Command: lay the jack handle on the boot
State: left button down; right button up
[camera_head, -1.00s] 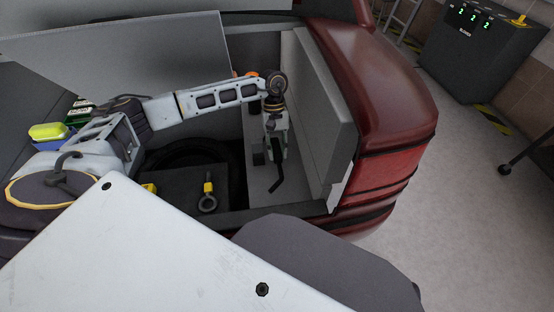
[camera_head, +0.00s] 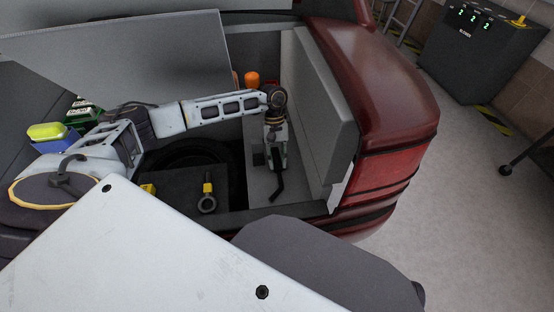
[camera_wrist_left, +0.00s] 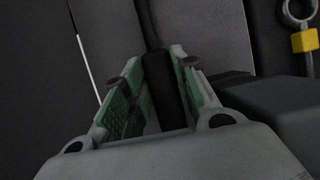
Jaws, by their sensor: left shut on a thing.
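My left gripper (camera_head: 276,160) reaches down into the right side of the open boot (camera_head: 250,205), low over its grey floor. It is shut on the jack handle (camera_head: 277,188), a dark bar with a bent lower end. In the left wrist view the green-padded fingers of the left gripper (camera_wrist_left: 160,95) stand on both sides of the dark handle (camera_wrist_left: 160,75). I cannot tell whether the handle touches the boot floor. My right gripper does not show.
A ring bolt with a yellow collar (camera_head: 208,190) lies on a dark panel left of the gripper. A spare tyre (camera_head: 195,152) sits in the well. An orange-capped object (camera_head: 251,78) stands behind my arm. The boot side wall (camera_head: 322,120) is close on the right.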

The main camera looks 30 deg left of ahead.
pick_arm(q)
jog(key=shift+f, duration=0.1)
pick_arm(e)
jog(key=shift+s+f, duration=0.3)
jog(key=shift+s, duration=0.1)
pick_arm(q)
jog(key=c, duration=1.4)
grip_release()
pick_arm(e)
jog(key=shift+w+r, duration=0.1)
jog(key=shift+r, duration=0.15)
pick_arm(q)
jog(key=shift+w+a+r, duration=0.1)
jog(key=shift+w+r, duration=0.05)
jog(key=shift+r, duration=0.5)
jog(key=shift+p+v, duration=0.65)
jog(key=shift+v, duration=4.8)
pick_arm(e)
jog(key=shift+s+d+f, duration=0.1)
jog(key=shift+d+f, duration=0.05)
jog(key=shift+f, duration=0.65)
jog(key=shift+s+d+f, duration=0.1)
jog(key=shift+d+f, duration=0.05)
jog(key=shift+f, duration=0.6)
